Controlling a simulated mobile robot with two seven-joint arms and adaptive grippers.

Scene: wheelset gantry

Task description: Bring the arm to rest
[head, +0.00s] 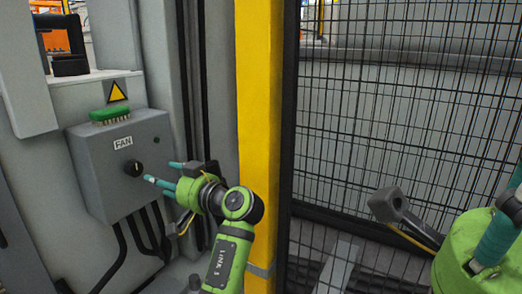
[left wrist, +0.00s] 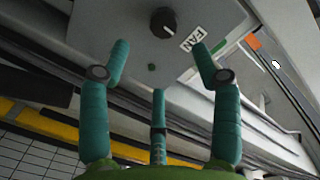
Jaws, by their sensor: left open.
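My left gripper (head: 162,173) is in front of the grey FAN box, just right of its black knob (head: 138,168), with a visible gap between them. The knob's pale mark points about upward. In the left wrist view the gripper's three teal fingers (left wrist: 160,62) are spread with nothing between them. The knob (left wrist: 163,22) lies beyond the fingertips, near the FAN label (left wrist: 192,39). My right gripper (head: 497,235) is partly in view at the right edge. Its fingertips are cut off, so its opening is unclear.
The FAN box (head: 95,170) is on a grey wall, with a green brush (head: 110,115) on top and black cables below. A yellow post (head: 258,120) stands close behind my left arm. A black mesh fence (head: 400,100) fills the right side.

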